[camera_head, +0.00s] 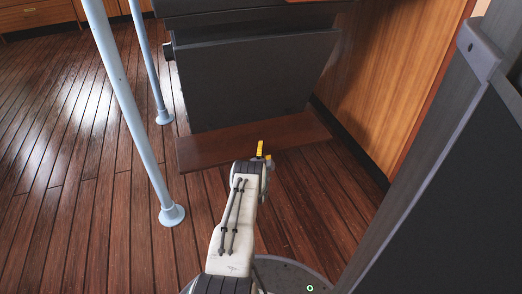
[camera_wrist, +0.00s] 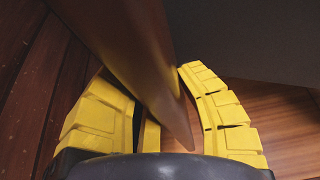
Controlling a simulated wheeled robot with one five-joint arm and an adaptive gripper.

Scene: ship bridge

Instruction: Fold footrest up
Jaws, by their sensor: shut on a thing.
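The footrest (camera_head: 213,150) is a long, dark reddish-brown board at the foot of the dark grey console (camera_head: 250,85). In the head view it sticks out from the console, roughly flat and low over the floor. My gripper (camera_head: 262,150) is at its front edge, right of the middle, with its yellow fingers partly hidden by my wrist. In the wrist view the footrest (camera_wrist: 125,45) runs between the two yellow fingers of my gripper (camera_wrist: 155,88), which are shut on its edge. The footrest's hinge side is not clear to see.
Two pale blue poles (camera_head: 128,105) with round floor flanges stand left of the footrest. A wood-panelled wall (camera_head: 400,75) is to the right, and a dark grey panel (camera_head: 460,190) stands at the near right. The plank floor (camera_head: 60,170) is clear at the left.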

